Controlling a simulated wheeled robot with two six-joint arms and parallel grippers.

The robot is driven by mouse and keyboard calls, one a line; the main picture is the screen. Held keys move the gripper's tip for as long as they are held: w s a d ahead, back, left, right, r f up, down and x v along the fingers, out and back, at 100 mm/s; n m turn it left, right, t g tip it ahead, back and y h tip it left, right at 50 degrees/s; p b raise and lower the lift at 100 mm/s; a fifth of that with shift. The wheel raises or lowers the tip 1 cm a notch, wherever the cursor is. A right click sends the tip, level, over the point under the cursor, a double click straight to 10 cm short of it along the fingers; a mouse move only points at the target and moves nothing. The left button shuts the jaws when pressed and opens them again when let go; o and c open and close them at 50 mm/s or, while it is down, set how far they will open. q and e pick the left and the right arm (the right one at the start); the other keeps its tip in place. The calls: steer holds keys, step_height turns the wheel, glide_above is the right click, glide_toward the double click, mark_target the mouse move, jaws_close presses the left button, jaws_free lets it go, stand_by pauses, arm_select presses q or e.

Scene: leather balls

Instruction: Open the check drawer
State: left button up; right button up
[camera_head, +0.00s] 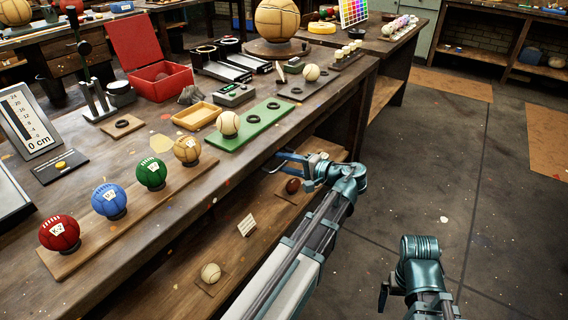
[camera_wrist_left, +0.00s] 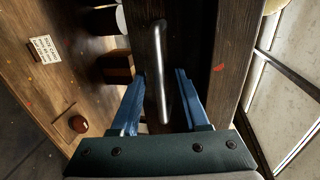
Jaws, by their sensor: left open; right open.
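The drawer front (camera_wrist_left: 180,45) is dark wood and sits under the table edge. It appears closed, though little of its outline shows. Its long metal bar handle (camera_wrist_left: 159,75) runs up the middle of the left wrist view. My left gripper (camera_head: 280,164) is open at the table's front edge. In the left wrist view its two blue fingers (camera_wrist_left: 160,73) stand on either side of the handle; I cannot tell whether they touch it. My right gripper (camera_head: 384,296) is low at the right, away from the table, and seems empty.
The workbench (camera_head: 150,235) carries red, blue, green and tan balls on a board, and a green tray (camera_head: 252,130) with a pale ball. A lower shelf (camera_head: 185,290) holds a pale ball (camera_head: 210,273), a brown ball (camera_head: 292,186) and a card (camera_head: 246,225). Open floor lies right.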

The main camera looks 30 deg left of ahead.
arm_select(q)
jaws_close()
stand_by(1.3)
